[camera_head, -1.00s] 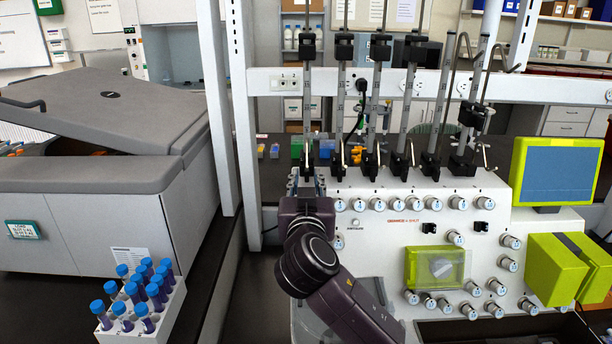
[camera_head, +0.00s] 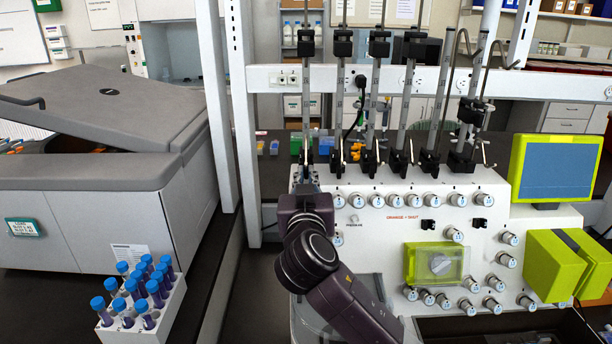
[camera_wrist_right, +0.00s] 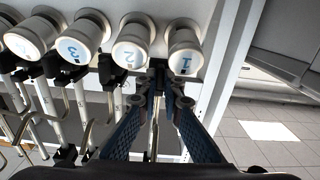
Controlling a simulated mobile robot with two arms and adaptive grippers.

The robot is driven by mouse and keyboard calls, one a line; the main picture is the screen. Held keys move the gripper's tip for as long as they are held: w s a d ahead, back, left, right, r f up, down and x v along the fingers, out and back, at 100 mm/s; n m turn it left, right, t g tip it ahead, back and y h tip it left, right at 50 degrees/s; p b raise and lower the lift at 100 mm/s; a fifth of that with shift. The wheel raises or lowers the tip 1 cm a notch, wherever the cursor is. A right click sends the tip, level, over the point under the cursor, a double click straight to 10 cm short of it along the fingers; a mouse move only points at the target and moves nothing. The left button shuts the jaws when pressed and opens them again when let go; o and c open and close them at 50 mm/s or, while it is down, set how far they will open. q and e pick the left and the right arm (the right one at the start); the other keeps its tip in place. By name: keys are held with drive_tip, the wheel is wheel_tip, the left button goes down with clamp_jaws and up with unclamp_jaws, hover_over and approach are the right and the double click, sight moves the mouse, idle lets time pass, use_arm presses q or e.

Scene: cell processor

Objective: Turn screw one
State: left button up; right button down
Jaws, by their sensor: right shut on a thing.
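My right arm rises from the bottom of the head view. Its gripper (camera_head: 305,181) is at the foot of the leftmost rod (camera_head: 307,105), largely hidden behind my wrist. In the right wrist view my gripper's two blue-black fingers (camera_wrist_right: 158,88) converge just under the knobs marked 1 (camera_wrist_right: 184,62) and 2 (camera_wrist_right: 130,55). They are shut on a small dark part at the rod foot, which I take to be screw one; the fingers cover most of it. Knob 1 itself is beside the fingertips, not between them. My left gripper is not in view.
The white processor panel (camera_head: 375,228) carries several numbered knobs and a row of upright rods with black clamps close to my gripper. A white frame post (camera_head: 240,130) stands at left. A tube rack (camera_head: 168,318) and a grey machine (camera_head: 95,215) are farther left.

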drive_tip(key=n+p, duration=0.2)
drive_tip(key=n, duration=0.3)
drive_tip(key=shift+r+n, duration=0.1)
drive_tip(key=shift+n, duration=0.2)
drive_tip(key=n+p, duration=0.3)
drive_tip(key=n, duration=0.2)
drive_tip(key=shift+a+n, duration=0.15)
drive_tip(key=shift+n, duration=0.15)
drive_tip(key=shift+f, duration=0.2)
drive_tip(key=c, duration=2.1)
unclamp_jaws()
drive_tip(key=shift+s, duration=0.15)
drive_tip(key=shift+f, duration=0.15)
